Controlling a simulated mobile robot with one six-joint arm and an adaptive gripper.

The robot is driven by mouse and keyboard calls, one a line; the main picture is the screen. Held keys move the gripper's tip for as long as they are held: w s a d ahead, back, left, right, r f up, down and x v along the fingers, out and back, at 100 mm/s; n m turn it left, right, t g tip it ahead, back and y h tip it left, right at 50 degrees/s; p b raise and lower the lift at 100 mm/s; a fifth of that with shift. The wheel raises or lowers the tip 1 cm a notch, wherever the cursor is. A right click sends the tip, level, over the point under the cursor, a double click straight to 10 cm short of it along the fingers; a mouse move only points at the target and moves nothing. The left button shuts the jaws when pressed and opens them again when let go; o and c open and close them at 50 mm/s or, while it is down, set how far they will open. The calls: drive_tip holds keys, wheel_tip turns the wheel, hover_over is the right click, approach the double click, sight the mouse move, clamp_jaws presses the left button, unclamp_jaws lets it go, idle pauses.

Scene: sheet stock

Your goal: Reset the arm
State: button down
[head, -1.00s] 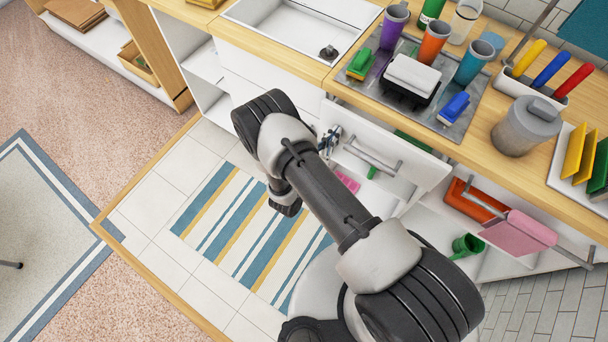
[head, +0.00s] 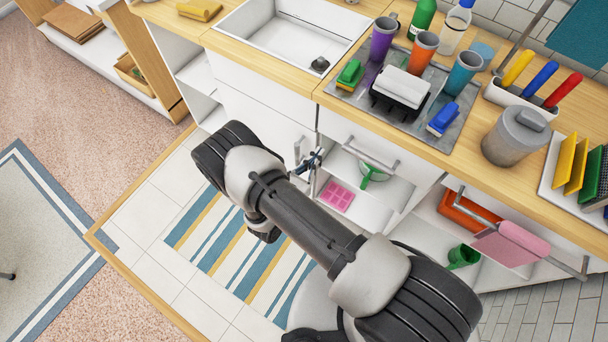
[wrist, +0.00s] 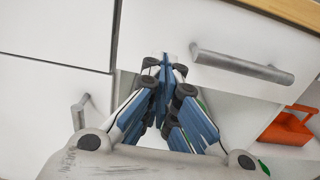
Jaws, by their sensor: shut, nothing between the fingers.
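My gripper (head: 312,160) is shut and empty in front of the kitchen cabinets, left of the white drawer (head: 345,132) and its bar handle (head: 370,152). In the wrist view the blue-padded fingers (wrist: 166,75) lie together just left of the drawer's handle (wrist: 240,66), with the drawer front (wrist: 225,35) behind. Whether the fingertips touch the drawer front cannot be told. The dark and white arm links in the head view are mine.
Below the drawer an open shelf holds a pink tray (head: 337,196) and a pot with a green handle (head: 372,173). A pink cloth (head: 510,243) hangs on a bar at right. The counter above carries cups, a dish rack and a grey canister (head: 515,137). A striped rug (head: 235,240) covers the floor.

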drive_tip(key=v, duration=0.5)
drive_tip(key=shift+s+a+p, duration=0.1)
drive_tip(key=shift+s+p, duration=0.05)
drive_tip(key=shift+p, duration=0.2)
drive_tip(key=s+d+r+m+g+h, duration=0.1)
drive_tip(key=d+r+m+g, duration=0.35)
drive_tip(key=r, duration=0.35)
drive_tip(key=s+d+r+m+g, duration=0.1)
drive_tip(key=d+r+m+g, duration=0.2)
drive_tip(key=r+m+g, duration=0.4)
drive_tip(key=s+d+r+m+g+h, duration=0.15)
drive_tip(key=d+r+m, duration=0.25)
drive_tip(key=r, duration=0.5)
drive_tip(key=s+r+m+t+y, duration=0.3)
drive_tip(key=s+r+m+y, duration=1)
drive_tip(key=s+r, duration=0.1)
drive_tip(key=shift+s+a+r, duration=0.15)
drive_tip(key=shift+s+r, duration=0.05)
drive_tip(key=shift+r, duration=0.25)
